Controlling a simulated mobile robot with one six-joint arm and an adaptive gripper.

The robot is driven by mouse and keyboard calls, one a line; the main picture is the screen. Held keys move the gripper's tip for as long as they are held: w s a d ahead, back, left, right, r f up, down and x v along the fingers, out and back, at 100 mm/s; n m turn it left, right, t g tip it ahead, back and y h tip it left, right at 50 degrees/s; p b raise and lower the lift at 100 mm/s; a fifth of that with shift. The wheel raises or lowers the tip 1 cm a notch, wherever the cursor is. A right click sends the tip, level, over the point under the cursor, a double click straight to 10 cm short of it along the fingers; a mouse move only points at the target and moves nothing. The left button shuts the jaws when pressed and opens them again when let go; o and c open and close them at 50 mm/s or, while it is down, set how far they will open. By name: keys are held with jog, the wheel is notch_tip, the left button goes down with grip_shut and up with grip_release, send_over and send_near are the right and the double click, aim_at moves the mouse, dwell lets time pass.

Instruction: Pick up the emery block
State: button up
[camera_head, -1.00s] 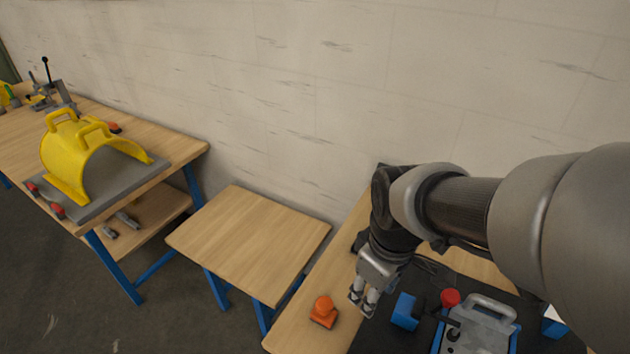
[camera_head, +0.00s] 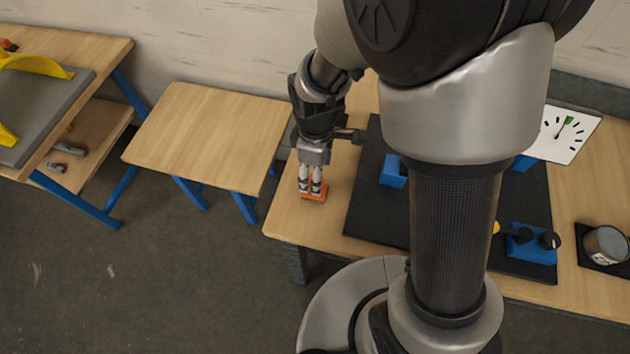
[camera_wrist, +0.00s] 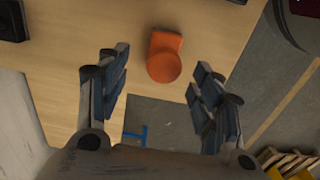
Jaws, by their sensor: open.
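The emery block appears to be the orange piece with a rounded knob on a flat base (camera_wrist: 165,62). It stands on the wooden bench near its left edge, and its orange base also shows in the head view (camera_head: 315,196). My gripper (camera_head: 311,187) points down right at the block, with its fingers hiding much of it. In the wrist view the fingers are spread wide (camera_wrist: 158,68). The block lies between and slightly beyond the fingertips, with a gap on each side. Nothing is held.
A black mat (camera_head: 375,205) with a blue block (camera_head: 392,172) lies to the right of the gripper. A small wooden table (camera_head: 205,140) stands to the left, across a gap. My arm hides the middle of the bench.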

jog(key=f, duration=0.1)
jog(key=f+b, duration=0.1)
jog(key=f, duration=0.1)
jog(key=f+b, duration=0.1)
jog(key=f, duration=0.1)
jog(key=shift+s+a+f, duration=0.1)
jog(key=shift+s+f, duration=0.1)
jog(key=shift+s, duration=0.1)
jog(key=shift+w+f, duration=0.1)
jog(key=shift+f, duration=0.3)
jog(key=shift+r, duration=0.1)
jog(key=c, duration=1.3)
jog(key=shift+r, duration=0.1)
notch_tip(320, 180, up, 20)
jog(key=p, duration=0.6)
